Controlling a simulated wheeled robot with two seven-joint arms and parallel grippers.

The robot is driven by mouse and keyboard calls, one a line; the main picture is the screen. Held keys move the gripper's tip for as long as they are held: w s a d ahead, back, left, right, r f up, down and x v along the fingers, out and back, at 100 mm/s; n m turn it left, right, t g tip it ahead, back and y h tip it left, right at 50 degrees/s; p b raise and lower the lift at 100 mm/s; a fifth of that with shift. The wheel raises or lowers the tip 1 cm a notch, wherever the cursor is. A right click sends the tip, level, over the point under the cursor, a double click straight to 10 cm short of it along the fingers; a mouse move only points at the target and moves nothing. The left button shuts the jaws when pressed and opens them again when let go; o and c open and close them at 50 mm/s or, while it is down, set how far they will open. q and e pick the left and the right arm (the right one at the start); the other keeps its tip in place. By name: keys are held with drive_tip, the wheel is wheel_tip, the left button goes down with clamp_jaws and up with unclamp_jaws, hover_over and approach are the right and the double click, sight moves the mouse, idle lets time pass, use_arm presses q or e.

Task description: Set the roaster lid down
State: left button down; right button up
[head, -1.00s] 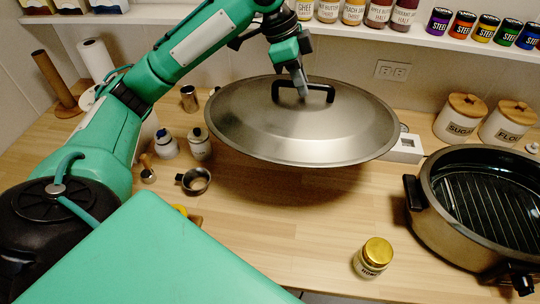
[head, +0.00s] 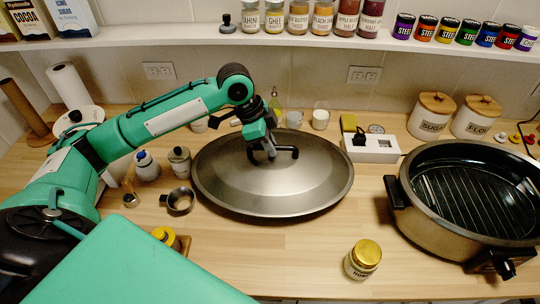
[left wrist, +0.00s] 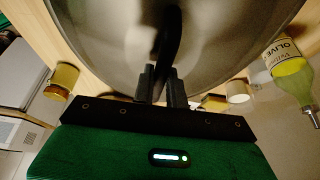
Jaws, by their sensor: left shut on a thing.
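The roaster lid (head: 270,185) is a large silver oval dome with a black loop handle. In the head view it is at the middle of the wooden counter, level and low, at or very near the surface; I cannot tell if its whole rim touches. My left gripper (head: 262,151) is above it, shut on the lid's handle. In the left wrist view the fingers (left wrist: 163,84) close on the dark handle, and the lid (left wrist: 110,35) fills the top. The roaster (head: 470,205), open with a rack inside, stands at the right. My right gripper is out of view.
A gold-capped jar (head: 363,260) stands in front right of the lid. A white box (head: 372,148) is behind right. Bare counter lies between lid and roaster.

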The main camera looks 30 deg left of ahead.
sight(270, 158)
use_arm(q)
drive_tip(key=shift+f, duration=2.4)
drive_tip(key=shift+p, duration=0.3)
drive_tip(key=c, duration=1.4)
unclamp_jaws()
drive_tip(key=shift+f, duration=0.15)
drive_tip(key=b+v, duration=0.1)
drive_tip(key=v, duration=1.1)
drive_tip(key=shift+s, duration=0.1)
